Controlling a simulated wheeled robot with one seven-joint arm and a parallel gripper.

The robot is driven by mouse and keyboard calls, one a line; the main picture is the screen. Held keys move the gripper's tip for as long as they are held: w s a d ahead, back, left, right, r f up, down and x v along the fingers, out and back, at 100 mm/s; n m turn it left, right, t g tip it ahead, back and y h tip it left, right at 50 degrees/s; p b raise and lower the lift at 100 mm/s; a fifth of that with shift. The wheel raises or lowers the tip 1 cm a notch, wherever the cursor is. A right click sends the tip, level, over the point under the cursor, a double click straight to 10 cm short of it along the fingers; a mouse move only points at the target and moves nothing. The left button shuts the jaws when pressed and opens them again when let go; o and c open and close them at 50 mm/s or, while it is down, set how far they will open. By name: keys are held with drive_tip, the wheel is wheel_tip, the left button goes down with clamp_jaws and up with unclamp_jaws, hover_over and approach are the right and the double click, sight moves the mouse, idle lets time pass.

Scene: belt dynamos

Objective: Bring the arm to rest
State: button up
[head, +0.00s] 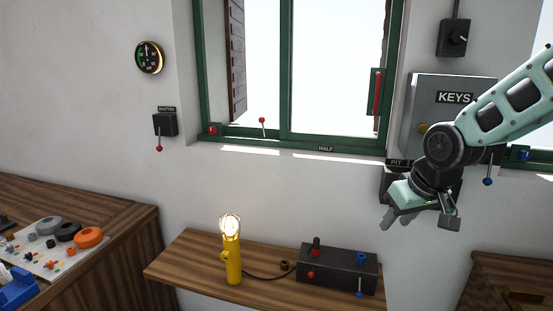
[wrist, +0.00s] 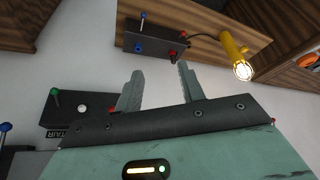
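My pale green arm (head: 510,95) reaches in from the right edge of the head view, in front of the grey KEYS box. My gripper (head: 418,222) hangs at its end, above and to the right of the small wall shelf. In the wrist view my gripper (wrist: 160,73) has its two grey fingers well apart with nothing between them. It touches nothing that I can see.
The wooden shelf (head: 190,273) bears a lit yellow lamp (head: 233,262) and a dark lever box (head: 337,270). The KEYS box (head: 420,95) and a partly hidden PIT switch box (head: 391,183) are close behind my arm. A green-framed window (head: 285,75) is left of it.

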drive_tip(key=s+a+f+n+g+b, duration=0.1)
drive_tip(key=s+a+f, duration=0.2)
drive_tip(key=s, duration=0.6)
drive_tip(key=s+a+f+n+g+b, duration=0.2)
drive_tip(key=s+a, duration=0.2)
drive_tip(key=s, duration=0.6)
drive_tip(key=s+a+f+n+g+b, duration=0.1)
drive_tip(key=s+a+f+b, duration=0.1)
drive_tip(key=s, duration=0.7)
drive_tip(key=a+f, duration=0.1)
drive_tip(key=a, duration=0.1)
drive_tip(key=shift+s+a+f+n+g+h, duration=0.15)
drive_tip(key=shift+a+f+n+g+h, duration=0.15)
drive_tip(key=shift+a+h, duration=0.1)
